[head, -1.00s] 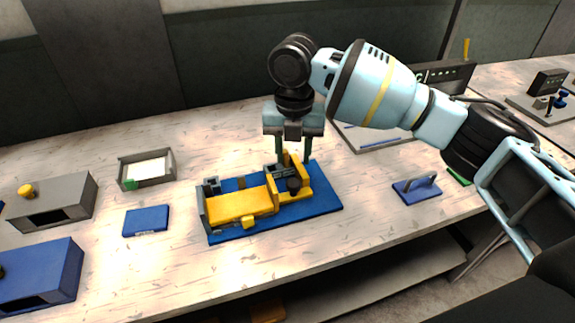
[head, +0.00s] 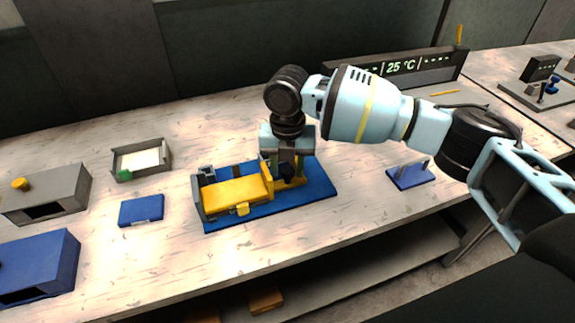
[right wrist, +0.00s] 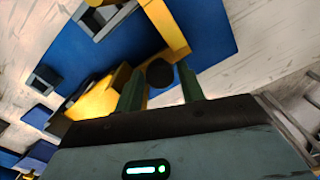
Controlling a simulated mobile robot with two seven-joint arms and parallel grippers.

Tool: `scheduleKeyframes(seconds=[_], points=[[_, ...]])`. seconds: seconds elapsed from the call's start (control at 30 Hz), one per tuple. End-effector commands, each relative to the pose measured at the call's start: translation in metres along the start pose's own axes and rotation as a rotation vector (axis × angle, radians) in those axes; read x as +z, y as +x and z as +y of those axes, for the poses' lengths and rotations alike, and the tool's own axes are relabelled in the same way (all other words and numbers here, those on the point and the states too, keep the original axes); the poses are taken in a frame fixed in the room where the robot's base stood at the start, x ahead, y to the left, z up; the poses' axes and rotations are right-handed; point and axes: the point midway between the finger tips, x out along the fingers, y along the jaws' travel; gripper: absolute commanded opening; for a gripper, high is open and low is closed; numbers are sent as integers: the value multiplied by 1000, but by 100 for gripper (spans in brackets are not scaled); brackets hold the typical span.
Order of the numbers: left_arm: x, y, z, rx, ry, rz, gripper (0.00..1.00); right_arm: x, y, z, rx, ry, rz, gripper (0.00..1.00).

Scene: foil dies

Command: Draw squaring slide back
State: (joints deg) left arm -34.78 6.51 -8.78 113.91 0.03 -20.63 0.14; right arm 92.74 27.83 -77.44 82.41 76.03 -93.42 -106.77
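The fixture is a blue base plate (head: 318,188) on the bench with a yellow block (head: 235,192) and grey end pieces on it. A round black knob (head: 287,173) sits at its right end, by a yellow upright part. My right gripper (head: 284,162) points down over this end. In the right wrist view its two green fingers (right wrist: 161,90) stand apart, with the black knob (right wrist: 160,73) between or just beyond them and gaps either side. Contact cannot be told. Part of the slide is hidden behind the gripper. My left gripper is not in view.
A small blue block (head: 141,210) and a grey tray (head: 142,160) lie left of the fixture. Grey (head: 62,190) and blue (head: 40,268) housings stand farther left. A blue handled piece (head: 410,175) lies right. A lit display (head: 405,68) stands behind my arm.

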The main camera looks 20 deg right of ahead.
Motion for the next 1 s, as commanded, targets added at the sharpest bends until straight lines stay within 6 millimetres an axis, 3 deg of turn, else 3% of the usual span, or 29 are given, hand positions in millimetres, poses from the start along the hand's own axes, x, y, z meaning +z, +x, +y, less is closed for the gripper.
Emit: scheduleKeyframes(seconds=[0.17,0.43,0.63,0.83,1.0], points=[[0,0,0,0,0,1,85,0,0,0,0,1,0,36],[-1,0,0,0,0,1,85,0,0,0,-1,1,0,1],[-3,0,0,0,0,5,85,1,-1,-3,-1,2,0,0],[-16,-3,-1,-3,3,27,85,12,-3,-28,0,4,0,0],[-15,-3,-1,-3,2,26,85,14,-1,-32,-3,3,0,0]])
